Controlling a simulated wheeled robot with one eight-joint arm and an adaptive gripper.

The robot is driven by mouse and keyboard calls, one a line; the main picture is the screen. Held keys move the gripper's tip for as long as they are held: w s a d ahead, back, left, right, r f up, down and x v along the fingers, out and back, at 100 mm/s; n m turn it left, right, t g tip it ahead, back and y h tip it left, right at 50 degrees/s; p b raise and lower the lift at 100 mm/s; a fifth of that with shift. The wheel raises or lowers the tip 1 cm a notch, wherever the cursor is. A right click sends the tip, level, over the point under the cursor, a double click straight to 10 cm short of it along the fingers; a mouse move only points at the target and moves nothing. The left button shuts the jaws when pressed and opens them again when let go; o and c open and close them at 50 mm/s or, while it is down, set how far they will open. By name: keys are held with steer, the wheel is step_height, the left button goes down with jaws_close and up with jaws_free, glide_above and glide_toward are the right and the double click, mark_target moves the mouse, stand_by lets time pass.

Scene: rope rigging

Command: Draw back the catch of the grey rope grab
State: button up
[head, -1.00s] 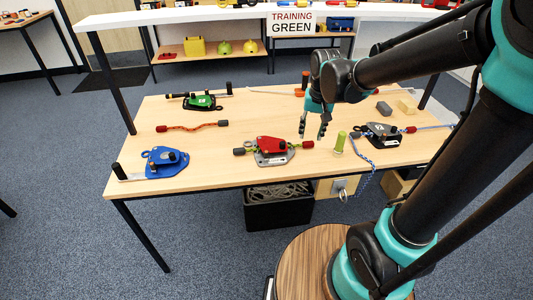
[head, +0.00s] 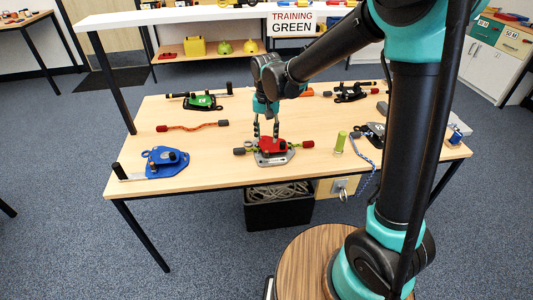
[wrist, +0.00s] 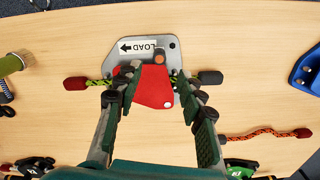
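A rope grab with a light grey plate (head: 273,160) and a red cover (head: 272,144) lies near the table's front middle. In the wrist view, its grey plate (wrist: 143,43) bears a LOAD arrow label, and an orange-and-dark knob (wrist: 160,57) stands beside the red cover (wrist: 152,88). A yellow-green rope (wrist: 96,83) runs through it, with a red end and a black end sticking out. My gripper (head: 266,136) is above the grab, pointing down. In the wrist view, its fingers (wrist: 157,82) are apart on either side of the red cover; contact cannot be told.
A blue grab (head: 165,160) lies at the left, a green one (head: 202,102) at the back left, and a dark one (head: 374,132) at the right, partly behind my arm. A yellow-green cylinder (head: 340,142) stands right of the grey grab. A red rope piece (head: 190,127) lies left.

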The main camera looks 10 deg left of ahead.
mark_target(267, 151)
step_height(267, 151, down, 9)
steer(key=shift+r, duration=0.1)
stand_by(0.4)
jaws_close()
